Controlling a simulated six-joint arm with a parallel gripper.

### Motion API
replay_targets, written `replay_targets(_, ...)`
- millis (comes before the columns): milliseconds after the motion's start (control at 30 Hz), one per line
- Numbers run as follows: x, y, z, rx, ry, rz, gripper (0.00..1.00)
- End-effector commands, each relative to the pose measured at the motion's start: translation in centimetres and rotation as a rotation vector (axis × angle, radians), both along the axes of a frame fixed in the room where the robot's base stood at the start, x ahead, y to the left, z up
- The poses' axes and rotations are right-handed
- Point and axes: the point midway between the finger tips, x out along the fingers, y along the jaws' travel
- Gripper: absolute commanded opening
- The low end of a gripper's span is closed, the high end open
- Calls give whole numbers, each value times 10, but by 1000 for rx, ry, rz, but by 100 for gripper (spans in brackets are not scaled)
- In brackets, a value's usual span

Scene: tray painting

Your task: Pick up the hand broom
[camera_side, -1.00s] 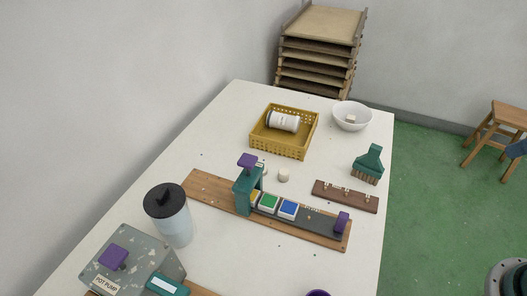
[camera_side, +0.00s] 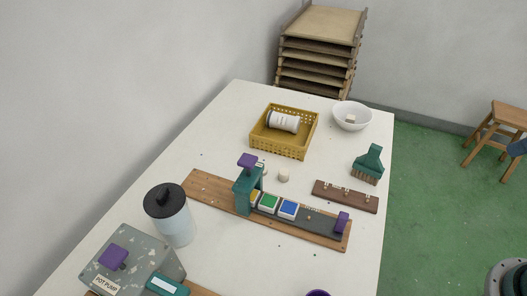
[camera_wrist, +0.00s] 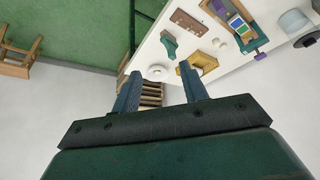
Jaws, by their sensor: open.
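The hand broom (camera_side: 370,161) is green with brown bristles. It stands bristles down near the right edge of the white table, and it also shows in the wrist view (camera_wrist: 169,44) at the upper middle. My gripper (camera_wrist: 158,74) is open and empty in the wrist view. Its two dark fingers are spread apart, and the broom appears well beyond them. In the side view my gripper is not visible; only a grey part of my arm (camera_side: 508,278) shows at the lower right.
Near the broom are a white bowl (camera_side: 352,125), a yellow basket (camera_side: 263,147) holding a white can, and a brown peg strip (camera_side: 345,197). A wooden board (camera_side: 211,190) with a green-and-purple device, a black-lidded canister (camera_side: 174,225) and a grey pump box (camera_side: 165,262) stand nearer. Bare table (camera_side: 365,225) lies at right.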

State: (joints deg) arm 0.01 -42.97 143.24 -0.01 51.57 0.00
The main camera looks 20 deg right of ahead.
Motion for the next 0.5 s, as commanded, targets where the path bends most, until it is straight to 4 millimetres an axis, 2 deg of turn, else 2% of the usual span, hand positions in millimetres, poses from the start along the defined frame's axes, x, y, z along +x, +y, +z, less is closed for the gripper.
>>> replay_targets(267, 1, 0, 0, -1, 1, 3, 44)
replay_targets(500, 17, 1, -1, -16, 18, 47, 44)
